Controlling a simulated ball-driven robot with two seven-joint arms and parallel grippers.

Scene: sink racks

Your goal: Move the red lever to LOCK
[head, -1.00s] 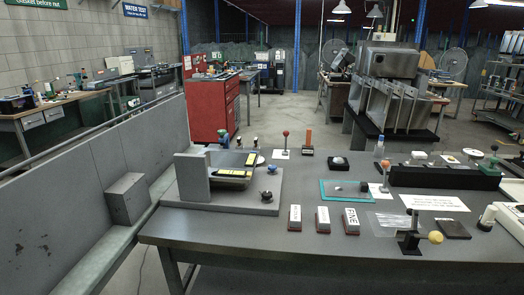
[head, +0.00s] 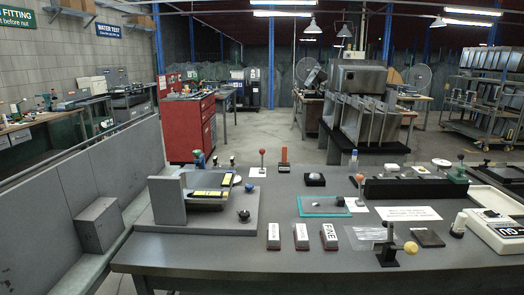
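A red-knobbed lever (head: 262,154) stands upright on a small white plate (head: 257,172) near the back of the grey workbench (head: 200,262), left of the middle. Any wording on its plate is too small to read. A second upright stick with an orange-red knob (head: 360,178) stands further right, beside the teal-edged mat; I cannot tell from the picture which of the two carries a LOCK mark. Neither of my grippers is in view, and nothing touches either lever.
A grey fixture (head: 168,202) with yellow-marked parts stands at the left. Three labelled blocks (head: 301,236), a teal-edged mat (head: 306,212), a yellow-knobbed device (head: 387,254), a long black block (head: 418,189) and a scale (head: 497,233) take up the bench. The front strip is clear.

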